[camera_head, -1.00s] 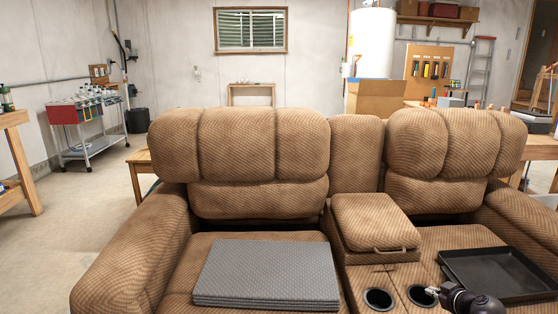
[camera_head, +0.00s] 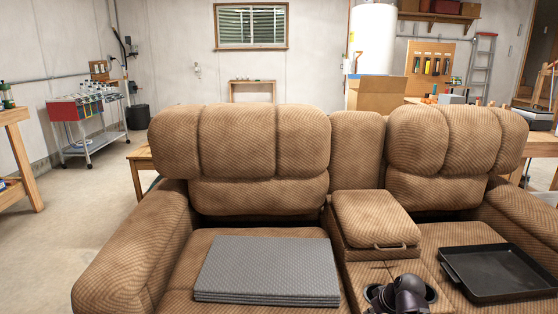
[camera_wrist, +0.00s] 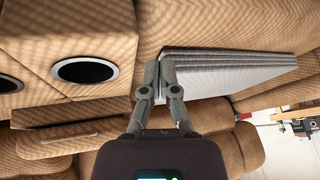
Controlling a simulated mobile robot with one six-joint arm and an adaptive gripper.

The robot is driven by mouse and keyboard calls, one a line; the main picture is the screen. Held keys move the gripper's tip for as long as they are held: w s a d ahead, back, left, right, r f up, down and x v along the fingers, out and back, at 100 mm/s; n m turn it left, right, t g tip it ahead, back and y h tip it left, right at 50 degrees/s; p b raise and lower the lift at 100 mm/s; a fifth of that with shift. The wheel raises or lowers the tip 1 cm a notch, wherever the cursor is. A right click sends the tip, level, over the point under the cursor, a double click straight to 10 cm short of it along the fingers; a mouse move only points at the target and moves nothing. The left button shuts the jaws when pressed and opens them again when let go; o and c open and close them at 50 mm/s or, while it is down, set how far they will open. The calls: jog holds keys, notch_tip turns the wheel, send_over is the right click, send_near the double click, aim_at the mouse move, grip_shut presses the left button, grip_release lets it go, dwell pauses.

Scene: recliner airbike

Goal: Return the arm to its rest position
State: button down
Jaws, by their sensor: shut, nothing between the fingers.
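My gripper (camera_wrist: 160,68) shows in the wrist view with its two grey fingers together and nothing between them. It is over the sofa, between a round cup holder (camera_wrist: 85,70) on the left and the grey stack of mats (camera_wrist: 225,72) on the right. Whether the fingers touch the stack cannot be told. In the head view a dark part of my arm (camera_head: 404,293) shows at the bottom edge, in front of the cup holders and partly hiding them. The fingers are not seen there.
The brown recliner sofa (camera_head: 240,150) fills the middle. The mat stack (camera_head: 265,268) lies on its left seat, and a black tray (camera_head: 500,270) lies on its right seat. The console box with a handle (camera_head: 375,220) stands between them. Open floor (camera_head: 95,215) lies at left.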

jog(key=s+a+f+m+g+h, duration=0.25)
jog(key=s+a+g, duration=0.2)
jog(key=a, duration=0.45)
notch_tip(320, 180, up, 37)
jog(key=p, duration=3.6)
jog(key=shift+s+f+m+h, duration=0.2)
jog(key=shift+s+m+h, duration=0.15)
jog(key=shift+s+h, duration=0.1)
jog(key=shift+a, duration=0.1)
